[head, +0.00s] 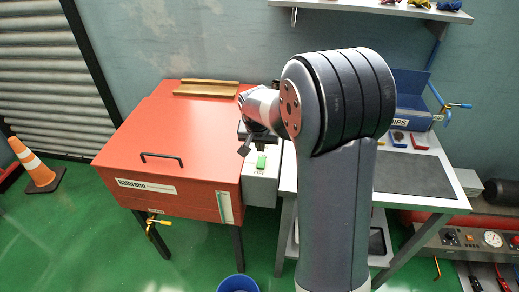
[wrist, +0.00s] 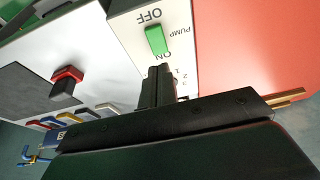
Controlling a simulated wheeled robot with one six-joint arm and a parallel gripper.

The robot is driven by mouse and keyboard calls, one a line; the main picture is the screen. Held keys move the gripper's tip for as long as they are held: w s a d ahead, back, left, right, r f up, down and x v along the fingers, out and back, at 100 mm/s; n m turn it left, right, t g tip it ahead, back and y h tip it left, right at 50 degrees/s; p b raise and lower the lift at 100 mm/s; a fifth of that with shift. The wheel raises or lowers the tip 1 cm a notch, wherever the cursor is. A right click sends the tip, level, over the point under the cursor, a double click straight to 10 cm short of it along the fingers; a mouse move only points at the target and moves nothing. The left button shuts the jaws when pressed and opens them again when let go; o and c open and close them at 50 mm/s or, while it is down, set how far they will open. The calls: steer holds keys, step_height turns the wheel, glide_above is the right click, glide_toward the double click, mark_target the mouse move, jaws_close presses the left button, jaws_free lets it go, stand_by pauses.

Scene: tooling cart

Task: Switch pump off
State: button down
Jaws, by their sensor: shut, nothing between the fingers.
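The pump switch is a green rocker (head: 261,160) on a white box (head: 262,187) fixed to the side of the red cabinet (head: 170,165). In the wrist view the green switch (wrist: 156,40) sits between the word OFF above it and ON below it, with PUMP printed beside it. I cannot tell which way the rocker is tipped. My gripper (head: 244,150) is at the back of the box, with its fingers shut and empty. In the wrist view my gripper's fingertips (wrist: 158,72) are just past the ON end, apart from the switch in the picture; contact cannot be judged.
A white worktable (head: 437,202) with a dark mat (head: 407,172) and a blue box stands right of the cabinet. A red-and-black object (wrist: 67,82) lies on it. A brass channel (head: 206,88) lies on the cabinet. A blue bucket (head: 238,284) and a cone (head: 36,165) stand on the floor.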

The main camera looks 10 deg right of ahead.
steer(key=s+a+r, duration=0.1)
steer(key=s+r, duration=0.3)
steer(key=r, duration=0.3)
steer(key=shift+s+a+b, duration=0.15)
steer(key=shift+a+b, duration=0.15)
steer(key=shift+b, duration=0.15)
steer(key=shift+f, duration=0.1)
steer(key=w+f, duration=0.1)
steer(key=f, duration=0.1)
steer(key=w+d+f, duration=0.1)
steer(key=f, duration=0.1)
steer(key=w+f+p, duration=0.1)
steer(key=w+f, duration=0.1)
steer(key=f, duration=0.1)
steer(key=shift+d, duration=0.4)
steer(key=shift+w+g+p, duration=0.4)
steer(key=shift+w+p, duration=0.15)
steer(key=v, duration=0.6)
steer(key=shift+d+b, duration=0.25)
steer(key=shift+b, duration=0.2)
